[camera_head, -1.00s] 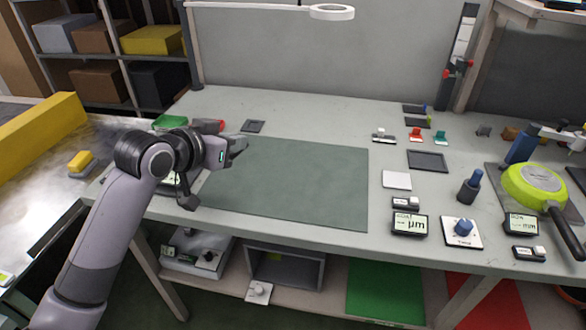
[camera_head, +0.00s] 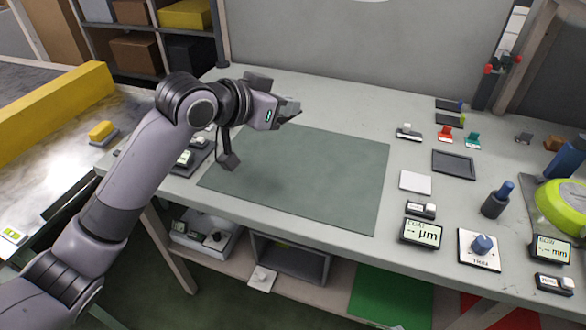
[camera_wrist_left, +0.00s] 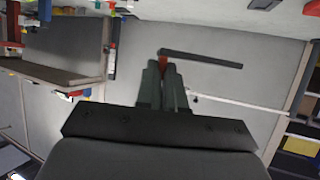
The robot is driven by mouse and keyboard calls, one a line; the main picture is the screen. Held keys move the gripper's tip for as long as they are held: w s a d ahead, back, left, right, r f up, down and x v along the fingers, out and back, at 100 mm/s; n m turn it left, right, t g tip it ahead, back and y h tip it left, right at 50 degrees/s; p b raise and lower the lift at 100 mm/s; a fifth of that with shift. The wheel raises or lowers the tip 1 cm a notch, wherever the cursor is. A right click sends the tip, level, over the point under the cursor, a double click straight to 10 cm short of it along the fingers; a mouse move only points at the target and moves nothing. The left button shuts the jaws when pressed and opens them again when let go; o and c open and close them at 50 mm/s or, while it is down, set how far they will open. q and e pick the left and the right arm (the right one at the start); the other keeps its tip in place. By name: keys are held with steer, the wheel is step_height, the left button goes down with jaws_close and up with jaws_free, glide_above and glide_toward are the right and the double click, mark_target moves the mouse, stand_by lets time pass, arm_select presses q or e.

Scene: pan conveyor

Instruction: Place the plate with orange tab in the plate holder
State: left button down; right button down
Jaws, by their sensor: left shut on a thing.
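My left gripper (camera_head: 292,112) is shut above the far left part of the table, near the back edge of the green mat. In the left wrist view its fingers (camera_wrist_left: 164,86) close at an orange-red tab (camera_wrist_left: 166,63). A thin dark plate (camera_wrist_left: 205,59) extends right from the tab, seen nearly edge-on. In the head view I cannot clearly make out this plate. A dark rimmed rectangle (camera_head: 453,164) lies flat on the right of the table; I cannot tell whether it is the plate holder. My right gripper is out of view.
The green mat (camera_head: 315,180) is bare. To its right are a white square (camera_head: 415,181), a display (camera_head: 421,233), a knob box (camera_head: 480,250) and a dark cylinder (camera_head: 495,203). A lime pan (camera_head: 562,205) is far right.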

mark_target(286, 187)
arm_select(q)
step_height(286, 187, down, 17)
steer(key=shift+f+b, duration=0.15)
steer(key=shift+b, duration=0.4)
steer(key=shift+f, duration=0.15)
steer(key=c, duration=1.3)
jaws_free()
steer(key=shift+o, duration=0.2)
